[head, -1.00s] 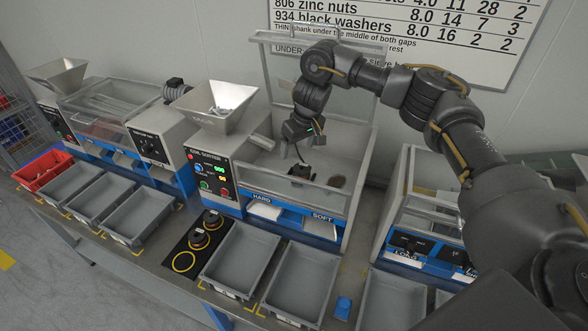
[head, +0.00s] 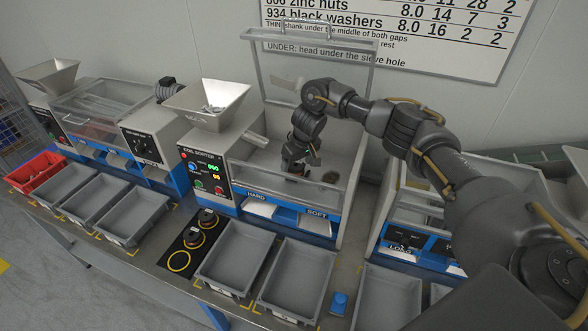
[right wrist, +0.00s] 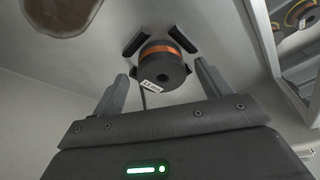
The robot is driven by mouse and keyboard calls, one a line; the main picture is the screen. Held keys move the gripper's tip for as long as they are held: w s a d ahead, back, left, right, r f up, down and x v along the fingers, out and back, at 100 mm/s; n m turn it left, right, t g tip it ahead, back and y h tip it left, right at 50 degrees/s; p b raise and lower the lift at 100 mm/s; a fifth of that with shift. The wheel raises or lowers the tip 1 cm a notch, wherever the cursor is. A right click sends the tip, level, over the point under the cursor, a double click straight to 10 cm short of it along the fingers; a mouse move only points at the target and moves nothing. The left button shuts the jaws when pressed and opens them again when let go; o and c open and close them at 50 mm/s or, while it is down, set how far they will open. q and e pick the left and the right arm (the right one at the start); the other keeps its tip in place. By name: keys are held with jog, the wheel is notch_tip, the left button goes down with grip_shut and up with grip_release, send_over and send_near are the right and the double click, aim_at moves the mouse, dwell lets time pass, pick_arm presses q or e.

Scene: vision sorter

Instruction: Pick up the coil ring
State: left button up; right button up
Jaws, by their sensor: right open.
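The coil ring (right wrist: 160,68) is a dark round body with a copper-coloured band and a small white label. My right gripper (right wrist: 162,85) is open, with one finger on each side of the view and the coil ring between and just beyond the fingertips. I cannot tell whether they touch it. In the head view my right gripper (head: 296,168) points down inside the open coil sorter (head: 240,158) and largely hides the coil ring. My left gripper is not in view.
The sorter's clear front wall and raised lid (head: 310,65) surround the arm. A brown round patch (head: 330,176) lies right of the gripper. A hopper (head: 207,100) stands left. Grey trays (head: 232,255) and a small blue object (head: 339,303) are in front.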

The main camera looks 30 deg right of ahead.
jog(key=shift+a, duration=0.15)
jog(key=shift+s+r, duration=0.1)
jog(key=shift+c, duration=0.5)
jog(key=c, duration=1.1)
